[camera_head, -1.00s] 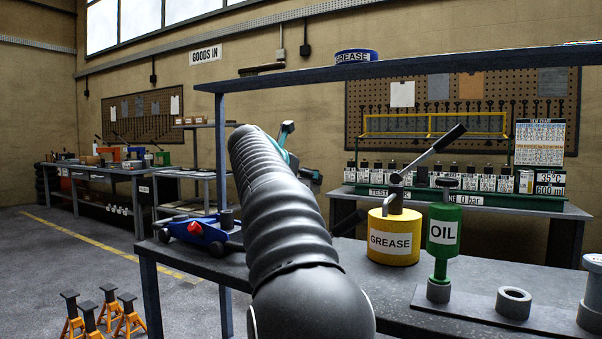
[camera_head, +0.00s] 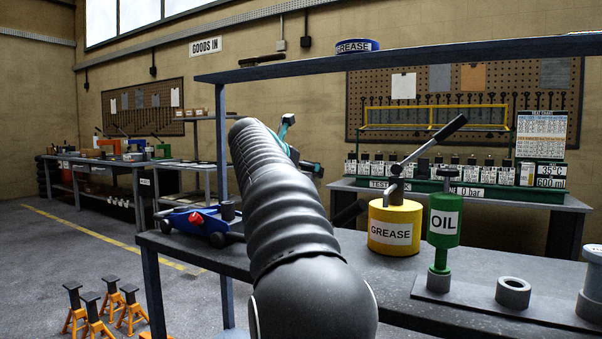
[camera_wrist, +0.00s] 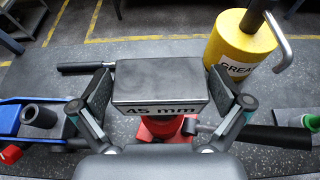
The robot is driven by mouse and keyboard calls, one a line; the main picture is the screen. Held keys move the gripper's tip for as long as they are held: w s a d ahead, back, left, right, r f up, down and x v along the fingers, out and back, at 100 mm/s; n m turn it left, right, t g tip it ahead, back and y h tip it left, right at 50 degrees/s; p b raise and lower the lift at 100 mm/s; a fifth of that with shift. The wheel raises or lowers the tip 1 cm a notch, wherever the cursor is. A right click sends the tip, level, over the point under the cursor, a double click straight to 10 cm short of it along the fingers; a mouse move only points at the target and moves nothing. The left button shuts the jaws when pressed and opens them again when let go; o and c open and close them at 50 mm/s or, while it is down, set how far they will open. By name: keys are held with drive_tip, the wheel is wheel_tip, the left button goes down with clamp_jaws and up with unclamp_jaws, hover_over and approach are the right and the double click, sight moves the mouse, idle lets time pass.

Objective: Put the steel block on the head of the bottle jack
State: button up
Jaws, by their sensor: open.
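The steel block (camera_wrist: 160,82), a grey box marked "45 mm", is in the middle of the wrist view. My gripper (camera_wrist: 162,92) is open, with one finger on each side of the block and close to its sides. The red bottle jack (camera_wrist: 160,127) shows below the block, partly covered by it. The block appears to be over the jack's head, but the contact between them is hidden. In the head view my arm covers the block and most of the jack.
A yellow grease can (camera_head: 395,226) stands right of the jack, with a green oil container (camera_head: 443,222) beyond it. A blue trolley jack (camera_head: 195,219) is on the bench's left. A shelf (camera_head: 420,53) spans above the bench (camera_head: 300,285). Orange jack stands (camera_head: 100,312) are on the floor.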

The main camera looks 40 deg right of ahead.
drive_tip(key=v, duration=1.1)
drive_tip(key=shift+a, duration=0.35)
drive_tip(key=shift+s+r, duration=0.1)
drive_tip(key=shift+s, duration=0.05)
drive_tip(key=shift+r, duration=0.1)
drive_tip(key=a+r+n+t, duration=0.7)
drive_tip(key=a+n+t, duration=0.4)
drive_tip(key=n, duration=0.7)
drive_tip(key=s+a+f+n+t+y, duration=0.2)
drive_tip(key=a+f+n+y, duration=0.9)
drive_tip(key=n, duration=0.4)
drive_tip(key=s+a+f+n+g+y, duration=0.25)
drive_tip(key=s+a+f+n, duration=0.2)
drive_tip(key=f, duration=0.45)
drive_tip(key=s+a+f+n+g+y, duration=0.1)
drive_tip(key=s+a+f+n+g, duration=0.25)
drive_tip(key=f+n, duration=0.4)
drive_tip(key=s+d+f+n+g+h, duration=0.1)
drive_tip(key=s+f+n+g, duration=0.1)
drive_tip(key=s+f, duration=0.6)
drive_tip(key=s+d+f+n+g+h, duration=0.1)
drive_tip(key=s+f+g, duration=0.3)
drive_tip(key=s+f, duration=0.4)
wheel_tip(320, 180, down, 3)
drive_tip(key=shift+d+r+n+g, duration=0.2)
drive_tip(key=shift+d+n+g, duration=0.1)
drive_tip(key=shift+d+n, duration=0.5)
